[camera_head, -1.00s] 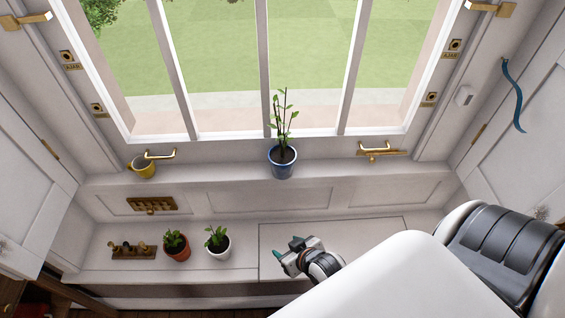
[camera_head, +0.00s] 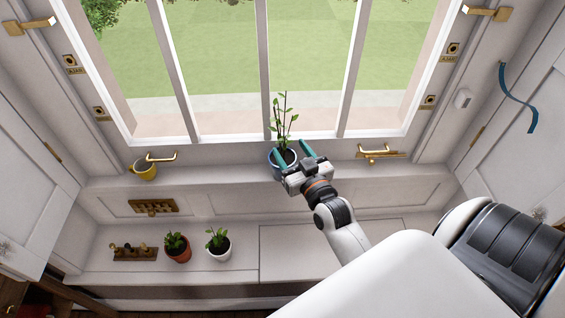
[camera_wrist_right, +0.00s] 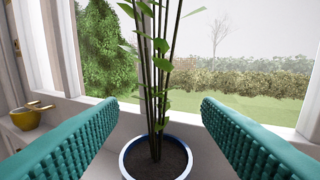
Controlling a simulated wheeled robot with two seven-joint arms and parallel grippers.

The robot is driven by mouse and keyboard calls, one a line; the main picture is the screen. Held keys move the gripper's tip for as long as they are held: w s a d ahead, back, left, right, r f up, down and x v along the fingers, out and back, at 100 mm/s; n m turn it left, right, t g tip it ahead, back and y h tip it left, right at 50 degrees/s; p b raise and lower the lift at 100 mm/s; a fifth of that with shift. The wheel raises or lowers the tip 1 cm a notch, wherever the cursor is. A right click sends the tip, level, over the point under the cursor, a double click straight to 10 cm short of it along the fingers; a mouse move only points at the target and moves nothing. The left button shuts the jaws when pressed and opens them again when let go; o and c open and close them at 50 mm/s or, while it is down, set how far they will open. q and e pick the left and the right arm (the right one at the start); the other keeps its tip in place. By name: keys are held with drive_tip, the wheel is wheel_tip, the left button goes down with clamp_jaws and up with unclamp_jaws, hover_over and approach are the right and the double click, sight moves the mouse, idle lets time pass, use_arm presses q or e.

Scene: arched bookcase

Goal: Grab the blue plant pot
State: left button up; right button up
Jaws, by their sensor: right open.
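The blue plant pot (camera_head: 273,161) stands on the window sill in the middle, with a thin leafy plant (camera_head: 283,122) growing from it. My right gripper (camera_head: 291,150) is at the pot, with its teal fingers spread toward it from the front right. In the right wrist view, the pot (camera_wrist_right: 127,158) sits low between the two open fingers, its pale rim and dark soil showing. The stems rise between the fingertips. The gripper body hides part of the pot in the head view. I cannot tell whether the fingers touch it. My left gripper is not in view.
A brass window latch (camera_head: 378,152) is right of the pot. On the lower bench are a terracotta pot (camera_head: 178,254), a white pot (camera_head: 219,252) and a rack (camera_head: 134,253). The bench's right part is clear.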

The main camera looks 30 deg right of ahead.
sight(285, 145)
drive_tip(key=w, duration=0.5)
drive_tip(key=shift+d+p, duration=0.15)
drive_tip(key=shift+p, duration=0.25)
drive_tip(key=shift+s, duration=0.1)
drive_tip(key=shift+r, duration=0.1)
clamp_jaws()
